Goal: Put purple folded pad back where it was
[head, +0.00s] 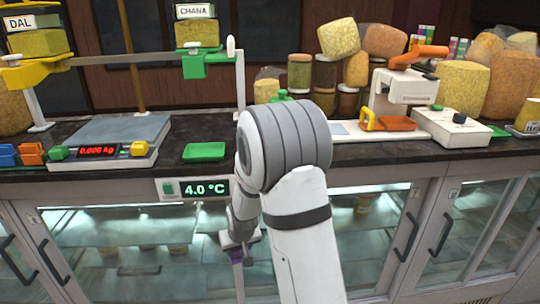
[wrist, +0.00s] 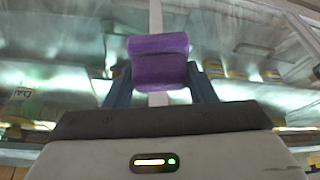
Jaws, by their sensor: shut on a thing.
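The purple folded pad (wrist: 159,70) is between the two dark fingers of my gripper (wrist: 160,92) in the wrist view. My gripper is shut on it, and its far end sticks out past the fingertips. I cannot tell which spot the pad came from.
The dark countertop (head: 180,178) carries a scale (head: 115,133), a green tray (head: 204,151), a white sealing machine (head: 402,90) with an orange handle, and several jars and sacks. The glass cabinet (head: 110,225) below has dark door handles (head: 441,235) sticking out.

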